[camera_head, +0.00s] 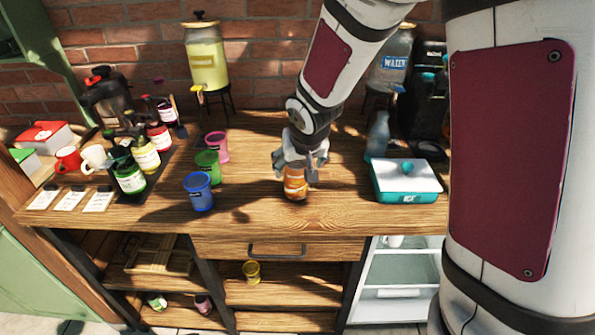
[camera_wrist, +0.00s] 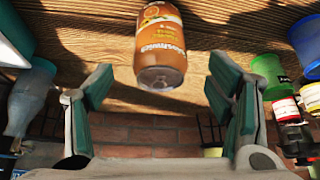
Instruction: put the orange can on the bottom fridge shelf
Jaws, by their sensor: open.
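The orange can (camera_head: 295,188) stands upright on the wooden table top (camera_head: 250,222), near the middle. It also shows in the wrist view (camera_wrist: 160,48), where the picture is upside down. My gripper (camera_head: 303,165) is directly over and around the upper part of the can in the head view. In the wrist view my gripper (camera_wrist: 160,90) has its two fingers wide apart, with the can between and beyond them, touching neither finger. The fridge (camera_head: 395,280) is below the table at the right, and its pale shelves show. Its lower part is partly cut off by the frame.
Blue (camera_head: 199,191), green (camera_head: 208,165) and pink (camera_head: 217,146) cups stand left of the can. A teal ice box (camera_head: 405,181) and a glass bottle (camera_head: 378,135) stand to its right. A yellow cup (camera_head: 252,272) sits on the shelf below.

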